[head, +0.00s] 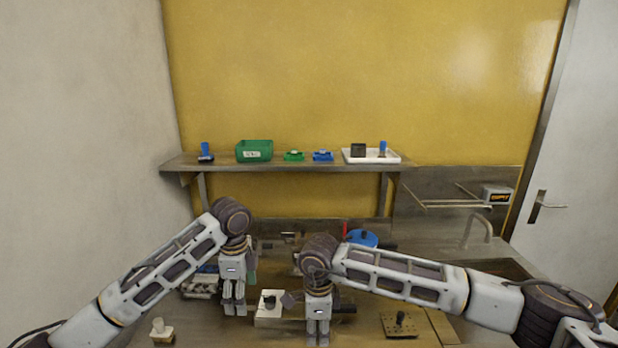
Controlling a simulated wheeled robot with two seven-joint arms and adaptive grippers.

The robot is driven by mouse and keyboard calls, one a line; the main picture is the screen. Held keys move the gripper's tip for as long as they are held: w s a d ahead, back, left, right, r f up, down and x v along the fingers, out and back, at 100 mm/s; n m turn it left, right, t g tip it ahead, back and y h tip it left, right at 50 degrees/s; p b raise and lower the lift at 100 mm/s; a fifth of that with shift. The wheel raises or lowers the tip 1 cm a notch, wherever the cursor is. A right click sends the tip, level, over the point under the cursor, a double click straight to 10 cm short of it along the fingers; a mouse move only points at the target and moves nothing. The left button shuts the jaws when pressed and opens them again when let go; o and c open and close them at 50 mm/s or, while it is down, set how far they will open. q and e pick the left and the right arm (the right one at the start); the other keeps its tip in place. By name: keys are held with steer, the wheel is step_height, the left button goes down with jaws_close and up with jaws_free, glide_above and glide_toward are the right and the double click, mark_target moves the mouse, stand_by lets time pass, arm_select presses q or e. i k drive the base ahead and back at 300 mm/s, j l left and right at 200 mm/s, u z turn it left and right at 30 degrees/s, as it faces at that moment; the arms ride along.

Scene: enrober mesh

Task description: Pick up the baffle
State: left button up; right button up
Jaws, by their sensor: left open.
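I cannot tell for sure which thing is the baffle. A flat brown perforated plate with a dark knob (390,330) lies on the bench at the front right and may be it. My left gripper (234,310) points down over the bench, open and empty, left of a white block with a black knob (264,320). My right gripper (318,338) points down between that block and the brown plate. Its fingers look close together, and I cannot tell whether they are open or shut. My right arm and wrist hide part of the bench middle.
A shelf (300,167) at the back holds a green bin (254,151), small green and blue trays and a white tray (347,158). A blue round thing (362,238) stands behind my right wrist. A small pale-knobbed piece (161,333) sits front left.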

mark_target(399, 323)
steer(key=k+l, duration=0.3)
steer(key=k, duration=0.2)
steer(key=k+l, duration=0.35)
steer(key=k, duration=0.15)
